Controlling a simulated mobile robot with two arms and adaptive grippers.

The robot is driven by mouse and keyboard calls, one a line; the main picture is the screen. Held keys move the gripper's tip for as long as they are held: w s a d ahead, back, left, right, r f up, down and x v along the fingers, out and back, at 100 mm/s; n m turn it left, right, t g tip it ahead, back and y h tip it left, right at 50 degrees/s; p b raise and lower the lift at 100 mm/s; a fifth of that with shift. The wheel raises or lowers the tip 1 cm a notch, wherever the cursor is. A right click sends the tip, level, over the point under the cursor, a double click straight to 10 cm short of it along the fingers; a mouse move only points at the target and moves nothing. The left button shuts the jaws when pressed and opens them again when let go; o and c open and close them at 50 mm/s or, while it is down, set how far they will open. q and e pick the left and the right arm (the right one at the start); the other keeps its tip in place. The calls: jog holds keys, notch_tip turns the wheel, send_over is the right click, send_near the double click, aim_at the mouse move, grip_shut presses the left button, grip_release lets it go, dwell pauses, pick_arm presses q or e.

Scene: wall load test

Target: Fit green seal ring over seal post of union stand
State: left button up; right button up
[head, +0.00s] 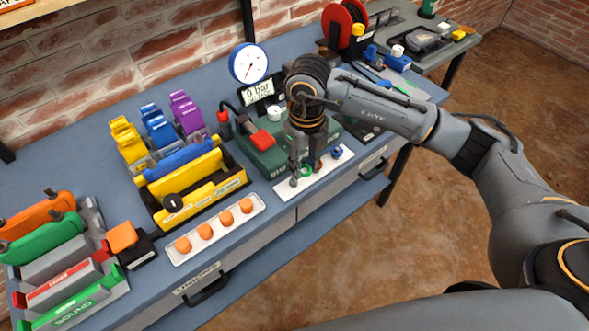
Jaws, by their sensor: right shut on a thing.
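My right gripper (305,172) points down over a white tray (284,189) near the table's front edge. A green seal ring (307,170) shows between its fingertips, and the gripper is shut on it. The ring is at or just above the tray; I cannot tell whether it touches. My left gripper is out of view.
A dark green unit (262,157) with a red handle (262,139) stands left of the gripper, a gauge (248,63) behind it. A white strip (218,231) with several orange knobs lies to the left. Colored racks fill the left side; a red reel (344,24) stands at the back.

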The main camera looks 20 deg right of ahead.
jog(key=s+d+r+b, duration=0.2)
jog(key=s+r, duration=0.3)
jog(key=s, duration=0.4)
jog(key=shift+s+d+r, duration=0.15)
jog(key=shift+s+d, duration=0.15)
jog(key=shift+d, duration=0.4)
jog(key=shift+w, duration=0.1)
